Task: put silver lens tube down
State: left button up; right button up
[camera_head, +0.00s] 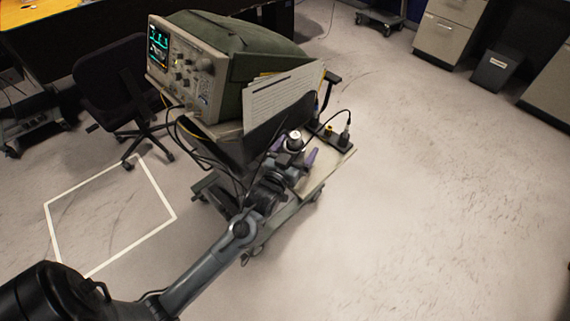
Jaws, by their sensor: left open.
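A small silver lens tube (294,139) with a dark ring near its top stands on the bare end of a cart (322,166). My left gripper (296,152) reaches over the cart right at the tube, with its purple fingers apart. The gripper hides the tube's lower part, so I cannot tell whether the fingers touch it. My right gripper is not in view.
The cart also carries an oscilloscope (185,65), a file holder with papers (282,93) and a black block with cables (330,134). An office chair (112,88) stands at the left. The floor at the right is clear.

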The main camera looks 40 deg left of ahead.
pick_arm(q)
jog(key=p+v, duration=0.2)
jog(key=v, duration=0.7)
jog(key=shift+s+p, duration=0.4)
jog(key=shift+v, duration=0.9)
jog(key=shift+w, duration=0.1)
